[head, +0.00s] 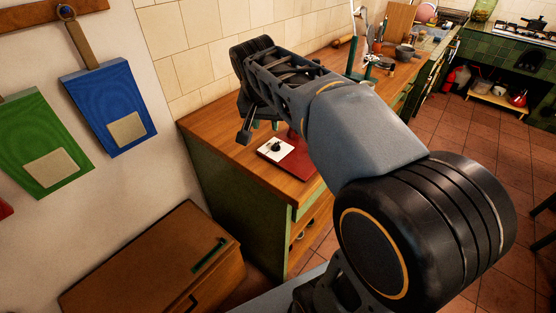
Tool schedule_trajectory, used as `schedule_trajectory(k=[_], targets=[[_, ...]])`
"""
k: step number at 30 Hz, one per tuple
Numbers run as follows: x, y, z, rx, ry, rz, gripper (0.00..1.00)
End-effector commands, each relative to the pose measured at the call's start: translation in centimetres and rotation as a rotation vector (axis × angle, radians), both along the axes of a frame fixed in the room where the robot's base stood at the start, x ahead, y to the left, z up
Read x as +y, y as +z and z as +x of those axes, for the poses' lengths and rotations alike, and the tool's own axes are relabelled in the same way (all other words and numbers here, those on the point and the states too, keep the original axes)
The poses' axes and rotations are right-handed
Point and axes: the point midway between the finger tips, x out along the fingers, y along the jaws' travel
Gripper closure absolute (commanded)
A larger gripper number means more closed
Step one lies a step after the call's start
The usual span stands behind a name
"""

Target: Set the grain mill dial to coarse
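A red block (293,157) lies on the wooden counter near its left end. It bears a white plate (268,153) with a small black knob (276,146), which looks like the mill's dial. Markings on the plate are too small to read, so I cannot tell the dial's setting. My gripper (252,131) is above the counter, up and left of the knob in the picture. One dark finger hangs down clearly; the rest is hidden by my arm. I see nothing held. My forearm covers the right side of the red block and whatever is behind it.
The wooden counter (208,126) runs back along a tiled wall. A brown wooden chest (150,262) stands at front left. Blue (105,100) and green (43,140) boards hang on the left wall.

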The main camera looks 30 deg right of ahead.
Motion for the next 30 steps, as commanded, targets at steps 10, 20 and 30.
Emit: schedule_trajectory(k=[10, 20, 30], targets=[[-2.4, -3.7, 5.4, -0.026, -0.279, -0.018, 0.63], [-4.1, -8.4, 6.9, -0.028, -0.298, -0.019, 0.63], [-5.8, -13.7, 8.3, -0.03, -0.295, -0.019, 0.63]])
